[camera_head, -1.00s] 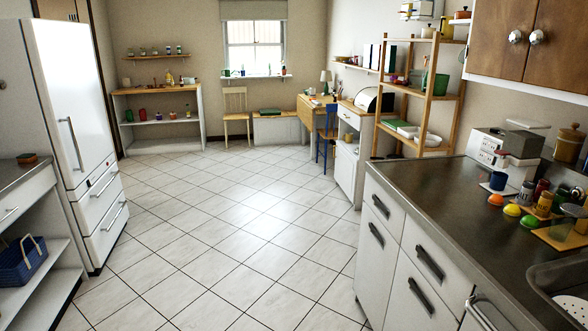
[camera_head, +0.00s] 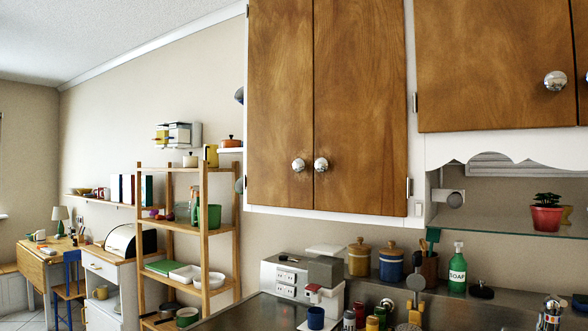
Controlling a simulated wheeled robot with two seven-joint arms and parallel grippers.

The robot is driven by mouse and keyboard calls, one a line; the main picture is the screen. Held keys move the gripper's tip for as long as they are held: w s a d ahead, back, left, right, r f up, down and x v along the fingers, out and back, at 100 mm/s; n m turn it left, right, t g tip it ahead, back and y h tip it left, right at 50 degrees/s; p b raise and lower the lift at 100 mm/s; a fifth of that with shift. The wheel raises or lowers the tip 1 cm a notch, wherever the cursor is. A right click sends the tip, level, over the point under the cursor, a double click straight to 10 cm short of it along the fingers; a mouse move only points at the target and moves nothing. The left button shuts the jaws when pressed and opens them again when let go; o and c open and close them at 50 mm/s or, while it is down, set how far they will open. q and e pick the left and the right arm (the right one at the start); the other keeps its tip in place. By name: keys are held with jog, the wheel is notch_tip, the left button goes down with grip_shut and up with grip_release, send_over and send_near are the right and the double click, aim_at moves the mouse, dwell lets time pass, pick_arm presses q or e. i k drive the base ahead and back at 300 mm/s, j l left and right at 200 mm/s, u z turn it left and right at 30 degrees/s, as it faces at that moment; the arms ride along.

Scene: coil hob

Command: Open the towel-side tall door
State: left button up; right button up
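A tall wooden wall cupboard has a left tall door (camera_head: 280,100) and a right tall door (camera_head: 362,110) in the head view. Both are shut and meet at a middle seam. The left door has a round silver knob (camera_head: 298,165) near its lower right corner. The right door has a matching knob (camera_head: 321,164) near its lower left corner. I see no towel, so I cannot tell which door is on the towel side. Neither of my grippers is in view.
Another wooden cupboard door (camera_head: 495,65) hangs higher at the right, above a glass shelf (camera_head: 510,226) with a potted plant (camera_head: 546,212). Below stand a white appliance (camera_head: 290,278), canisters (camera_head: 390,264) and a soap bottle (camera_head: 457,270). An open wooden shelf unit (camera_head: 205,235) stands at the left.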

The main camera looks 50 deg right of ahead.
aim_at(281, 111)
jog(key=i+z, duration=0.65)
jog(key=z, duration=0.15)
jog(key=i+j+z, duration=0.15)
jog(key=i+z, duration=0.25)
jog(key=i+j+z, duration=0.2)
jog(key=z, duration=0.2)
